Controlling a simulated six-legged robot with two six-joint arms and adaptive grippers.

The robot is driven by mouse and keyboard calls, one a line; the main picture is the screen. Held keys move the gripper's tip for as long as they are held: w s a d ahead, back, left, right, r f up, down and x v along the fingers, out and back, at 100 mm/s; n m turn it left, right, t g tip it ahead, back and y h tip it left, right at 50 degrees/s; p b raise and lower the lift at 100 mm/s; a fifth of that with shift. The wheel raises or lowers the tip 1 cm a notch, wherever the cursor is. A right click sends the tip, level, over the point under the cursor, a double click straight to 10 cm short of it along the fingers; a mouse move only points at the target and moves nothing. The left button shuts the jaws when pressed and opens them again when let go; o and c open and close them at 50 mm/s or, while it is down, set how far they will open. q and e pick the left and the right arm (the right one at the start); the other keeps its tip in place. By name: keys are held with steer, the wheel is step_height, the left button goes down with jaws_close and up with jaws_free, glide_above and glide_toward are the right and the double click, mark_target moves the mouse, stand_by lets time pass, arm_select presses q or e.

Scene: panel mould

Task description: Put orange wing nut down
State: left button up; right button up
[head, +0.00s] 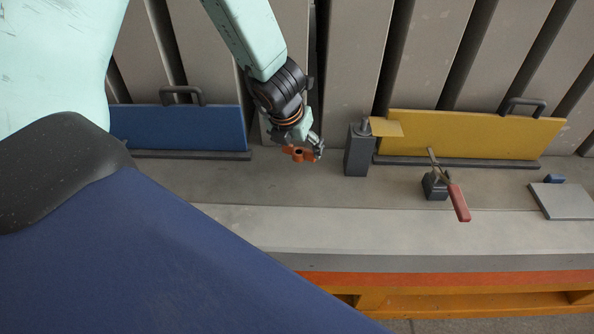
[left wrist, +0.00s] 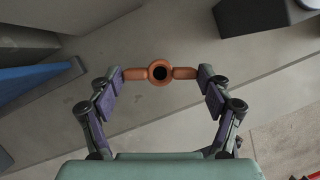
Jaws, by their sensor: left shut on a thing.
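The orange wing nut (head: 298,154) is a round ring with two short wings. My left gripper (head: 302,150) is shut on it, and it sits out over the grey ledge (head: 240,190) between the blue and yellow panels. In the left wrist view the wing nut (left wrist: 160,73) is held by its wing ends between the purple pads of the left gripper (left wrist: 160,76), with its dark hole facing the camera. I cannot tell its exact height above the ledge. My right gripper is not in view.
A dark grey block (head: 359,152) with a stud on top stands right of the gripper. Beyond it are a yellow panel (head: 470,134), a red-handled tool (head: 459,203) and a grey plate (head: 565,202). A blue panel (head: 185,128) stands left. The ledge below the gripper is clear.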

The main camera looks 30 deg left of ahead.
mark_target(297, 160)
arm_select(q)
steer(key=x, duration=0.1)
steer(key=b+x, duration=0.1)
steer(key=shift+d+f, duration=0.2)
steer(key=shift+f, duration=0.2)
steer(key=shift+s+a+f+b, duration=0.1)
steer(key=shift+s+f+b, duration=0.1)
steer(key=shift+f+b, duration=0.35)
steer(key=shift+s+f+b, duration=0.25)
steer(key=shift+f+b, duration=0.25)
steer(key=shift+f, duration=0.1)
steer(key=shift+w+f, duration=0.1)
steer(key=shift+f, duration=0.3)
steer(key=shift+w+f, duration=0.25)
steer(key=shift+w, duration=0.05)
steer(key=shift+s+r, duration=0.1)
steer(key=shift+s, duration=0.05)
steer(key=shift+s+b, duration=0.2)
steer(key=shift+b, duration=0.25)
steer(key=o, duration=1.2)
steer(key=shift+w+f, duration=0.25)
steer(key=shift+w, duration=0.05)
steer(key=shift+s+r, duration=0.1)
steer(key=shift+s, duration=0.1)
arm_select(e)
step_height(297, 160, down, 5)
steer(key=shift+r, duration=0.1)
